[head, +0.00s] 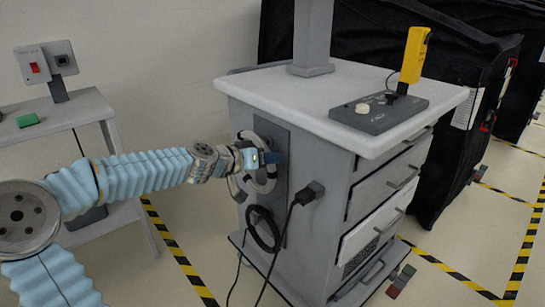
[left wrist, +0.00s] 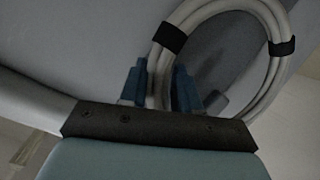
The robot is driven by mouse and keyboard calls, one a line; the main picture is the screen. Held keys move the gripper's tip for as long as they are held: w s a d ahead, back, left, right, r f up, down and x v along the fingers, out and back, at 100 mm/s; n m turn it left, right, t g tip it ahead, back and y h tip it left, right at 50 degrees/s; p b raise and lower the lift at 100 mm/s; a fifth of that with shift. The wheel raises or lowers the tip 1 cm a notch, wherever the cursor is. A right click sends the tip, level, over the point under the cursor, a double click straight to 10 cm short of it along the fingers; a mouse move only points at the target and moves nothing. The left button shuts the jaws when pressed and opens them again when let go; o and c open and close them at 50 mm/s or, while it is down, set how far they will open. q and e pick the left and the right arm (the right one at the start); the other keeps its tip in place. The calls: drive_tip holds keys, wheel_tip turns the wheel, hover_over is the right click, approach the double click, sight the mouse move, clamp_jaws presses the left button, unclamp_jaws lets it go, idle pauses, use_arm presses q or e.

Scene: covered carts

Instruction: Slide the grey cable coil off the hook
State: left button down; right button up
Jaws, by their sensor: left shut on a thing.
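The grey cable coil (head: 270,178) hangs against the dark panel on the cart's side, in the head view. In the left wrist view the coil (left wrist: 272,72) is a loop of several pale strands with black straps. My left gripper (head: 268,158) reaches it from the left. Its two blue fingers (left wrist: 160,88) are shut on the coil's strands, one on each side. The hook cannot be made out clearly; a grey piece shows beside the right finger in the wrist view. My right gripper is out of view.
The grey cart (head: 320,235) carries a control box (head: 375,115) with a yellow device (head: 414,55). A black cable (head: 262,232) hangs below the coil, near a black plug (head: 308,193). A side table (head: 75,108) stands left; a black-covered cart (head: 455,130) stands right.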

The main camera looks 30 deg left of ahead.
use_arm(q)
drive_tip(key=s+a+p, duration=0.1)
drive_tip(key=s+a, duration=0.1)
drive_tip(key=s, duration=0.5)
drive_tip(key=shift+a, duration=0.4)
drive_tip(key=shift+w, duration=0.1)
